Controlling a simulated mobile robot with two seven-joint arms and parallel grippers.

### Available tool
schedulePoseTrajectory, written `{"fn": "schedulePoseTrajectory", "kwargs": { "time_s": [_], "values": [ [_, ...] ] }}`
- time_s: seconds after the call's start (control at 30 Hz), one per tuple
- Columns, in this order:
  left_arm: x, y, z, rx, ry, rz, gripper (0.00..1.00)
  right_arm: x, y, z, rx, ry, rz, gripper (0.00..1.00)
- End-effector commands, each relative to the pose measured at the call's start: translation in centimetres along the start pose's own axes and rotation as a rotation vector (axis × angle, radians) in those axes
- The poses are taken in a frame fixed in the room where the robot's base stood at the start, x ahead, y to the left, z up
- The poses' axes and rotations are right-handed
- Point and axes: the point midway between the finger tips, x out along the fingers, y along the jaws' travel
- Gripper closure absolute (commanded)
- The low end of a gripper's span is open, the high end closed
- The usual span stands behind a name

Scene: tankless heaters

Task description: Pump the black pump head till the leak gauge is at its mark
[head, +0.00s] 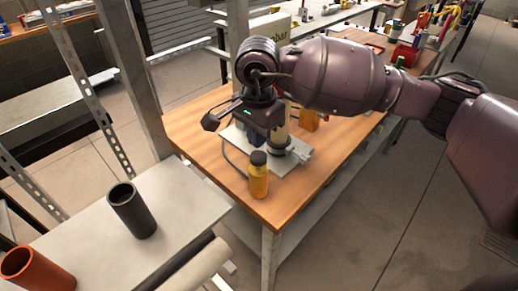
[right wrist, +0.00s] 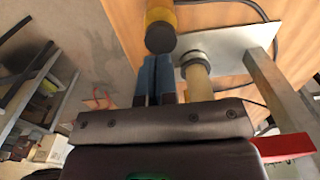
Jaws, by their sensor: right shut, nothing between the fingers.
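A cream pump cylinder (head: 281,132) with a dark collar stands on a grey plate (head: 292,162) on the wooden table. In the right wrist view the cylinder (right wrist: 199,84) is just right of the fingers, and its upper end is hidden by my gripper body. I cannot make out the black pump head; my gripper covers the top of the pump. I cannot make out the leak gauge or its mark. My right gripper (head: 258,140) points down beside the cylinder. In the right wrist view its blue fingers (right wrist: 153,68) are together and empty. My left gripper is out of view.
A yellow bottle with a black cap (head: 258,182) stands at the plate's near edge, close ahead of the fingers in the wrist view. A dark hose (head: 233,162) curves beside the plate. A metal post (right wrist: 280,95) rises nearby. The table's right side (head: 340,140) is clear.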

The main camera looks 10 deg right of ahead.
Motion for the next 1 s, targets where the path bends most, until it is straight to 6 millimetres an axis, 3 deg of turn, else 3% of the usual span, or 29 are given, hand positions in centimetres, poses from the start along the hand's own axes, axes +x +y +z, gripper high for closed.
{"fn": "schedulePoseTrajectory", "kwargs": {
  "time_s": [0.17,0.43,1.0],
  "values": [
    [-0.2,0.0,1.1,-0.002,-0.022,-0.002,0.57,-3.5,-0.1,-0.1,0.001,0.002,-0.001,1.0],
    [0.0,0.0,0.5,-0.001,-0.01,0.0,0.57,-7.2,-0.1,-0.1,0.001,0.001,-0.001,1.0],
    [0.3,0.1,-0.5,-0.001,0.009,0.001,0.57,-8.0,0.0,0.0,0.001,-0.001,0.0,1.0]
  ]
}}
